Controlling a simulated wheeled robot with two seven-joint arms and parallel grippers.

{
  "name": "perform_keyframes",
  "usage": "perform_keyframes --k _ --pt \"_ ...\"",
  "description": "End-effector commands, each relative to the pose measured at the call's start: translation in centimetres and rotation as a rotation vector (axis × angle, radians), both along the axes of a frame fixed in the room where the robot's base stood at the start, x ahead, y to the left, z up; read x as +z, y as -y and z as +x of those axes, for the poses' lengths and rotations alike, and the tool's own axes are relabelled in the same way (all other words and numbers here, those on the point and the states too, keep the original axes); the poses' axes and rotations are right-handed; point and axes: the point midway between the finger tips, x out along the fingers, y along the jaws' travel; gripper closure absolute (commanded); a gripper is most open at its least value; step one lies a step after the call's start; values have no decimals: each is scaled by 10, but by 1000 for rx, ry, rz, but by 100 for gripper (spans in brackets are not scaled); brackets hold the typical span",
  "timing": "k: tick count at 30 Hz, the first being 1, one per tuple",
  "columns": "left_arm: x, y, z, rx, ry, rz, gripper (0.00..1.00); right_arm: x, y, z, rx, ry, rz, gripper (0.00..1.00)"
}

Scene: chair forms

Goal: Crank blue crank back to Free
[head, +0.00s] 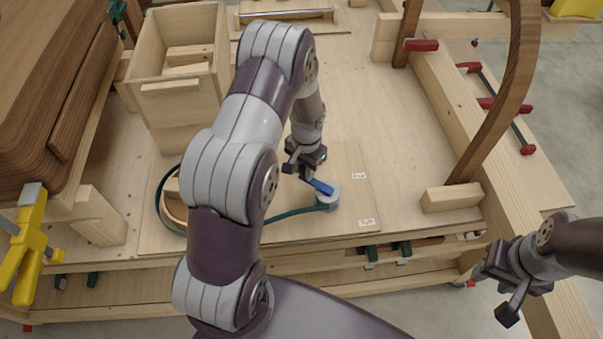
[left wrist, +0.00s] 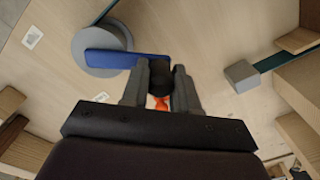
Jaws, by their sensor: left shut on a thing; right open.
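The blue crank (head: 322,187) has a flat blue arm on a round grey hub (head: 329,203), fixed to a wooden board (head: 345,160). Its arm points up and left from the hub in the head view. My left gripper (head: 306,174) is over the arm's outer end. In the left wrist view, its fingers (left wrist: 160,82) are closed around the dark knob at the end of the blue arm (left wrist: 120,60). Two white labels, upper (head: 359,176) and lower (head: 367,222), lie right of the hub; their print is too small to read. My right gripper (head: 494,294) is open, away from the crank.
A green strap (head: 290,213) runs left from the hub. A wooden box (head: 180,90) stands at the upper left. A curved wooden leg (head: 505,110) and red-handled clamps (head: 487,103) are at the right. A yellow clamp (head: 28,245) is at the left.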

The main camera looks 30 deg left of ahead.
Motion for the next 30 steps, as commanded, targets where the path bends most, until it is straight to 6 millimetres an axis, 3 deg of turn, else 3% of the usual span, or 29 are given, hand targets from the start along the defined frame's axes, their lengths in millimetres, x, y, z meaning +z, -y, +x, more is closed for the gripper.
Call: perform_keyframes --k 15,30 --pt "2 8 31 -406 8 2 100 -10 0 0 0 0 0 57" --pt "2 13 39 -539 7 3 100 -12 0 0 0 0 0 57"
